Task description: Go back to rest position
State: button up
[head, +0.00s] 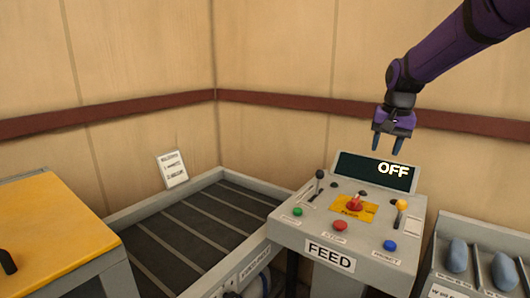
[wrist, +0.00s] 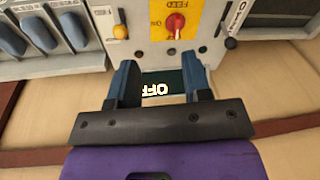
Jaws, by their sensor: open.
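My gripper (head: 387,151) hangs from the purple arm at the upper right of the head view, fingers pointing down. It is open and empty, above and behind the FEED control panel (head: 294,236). In the wrist view my gripper (wrist: 162,80) shows both blue fingers apart, with the dark display (wrist: 178,78) reading OFF between and beyond them. The display (head: 352,172) also reads OFF in the head view. A red knob (head: 355,203) on a yellow plate sits mid-panel; it shows in the wrist view too (wrist: 176,24). The fingers look clear of the panel.
A grey conveyor (head: 190,235) lies left of the panel, and a yellow-topped cabinet (head: 45,222) stands at far left. A grey unit with blue levers (head: 457,256) stands at right. Wooden walls with a red rail (head: 290,101) close off the back.

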jog(key=s+r+n+t, duration=0.1)
jog(key=s+r, duration=0.2)
jog(key=s, duration=0.6)
jog(key=s+r+n+t, duration=0.1)
jog(key=s+r, duration=0.2)
jog(key=s, duration=0.5)
jog(key=s+a+f+n+t, duration=0.1)
jog(key=s+f+n, duration=0.2)
jog(key=s, duration=1.4)
jog(key=shift+s+a+f, duration=0.2)
jog(key=shift+s+f, duration=0.1)
jog(key=shift+s, duration=0.1)
jog(key=shift+a, duration=0.1)
